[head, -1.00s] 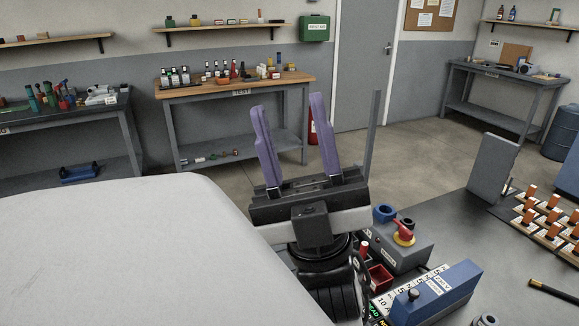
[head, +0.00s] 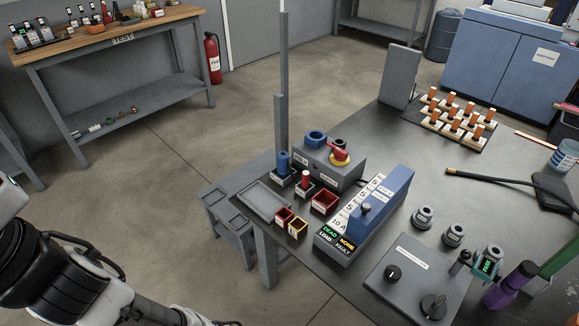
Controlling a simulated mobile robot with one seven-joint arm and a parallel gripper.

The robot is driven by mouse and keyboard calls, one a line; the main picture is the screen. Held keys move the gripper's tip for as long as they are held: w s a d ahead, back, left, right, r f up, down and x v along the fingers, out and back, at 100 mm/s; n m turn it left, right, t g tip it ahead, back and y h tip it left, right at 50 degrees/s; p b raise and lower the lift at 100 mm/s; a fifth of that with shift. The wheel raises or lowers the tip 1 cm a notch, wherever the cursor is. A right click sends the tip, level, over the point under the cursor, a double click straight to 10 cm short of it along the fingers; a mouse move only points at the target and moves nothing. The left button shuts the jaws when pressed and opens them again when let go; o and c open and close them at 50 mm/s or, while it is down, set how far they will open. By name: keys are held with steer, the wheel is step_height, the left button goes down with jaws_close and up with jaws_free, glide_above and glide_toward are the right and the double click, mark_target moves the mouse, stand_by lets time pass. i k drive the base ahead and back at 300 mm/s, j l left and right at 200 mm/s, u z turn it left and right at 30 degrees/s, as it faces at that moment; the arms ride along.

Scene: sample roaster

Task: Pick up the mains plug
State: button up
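I cannot tell for sure which thing is the mains plug. A blue upright plug-like piece (head: 284,163) stands in a dark holder at the left edge of the bench. A smaller red upright piece (head: 305,180) stands in a similar holder just to its right. Behind them is a grey box (head: 331,171) with a blue round socket (head: 315,138), a dark round fitting and a red rotary switch (head: 338,153) on a yellow base. My gripper is out of view; only links of my arm show at the lower left, well apart from these things.
A grey tray (head: 264,201) and small red and yellow bins lie at the bench's left edge. A blue tester (head: 380,200) stands right of them, with a grey knobbed panel (head: 418,273) in front. A tall grey post (head: 284,85) rises behind. Open floor lies left.

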mark_target(283, 171)
steer(key=i+l, duration=0.65)
steer(key=l, duration=0.15)
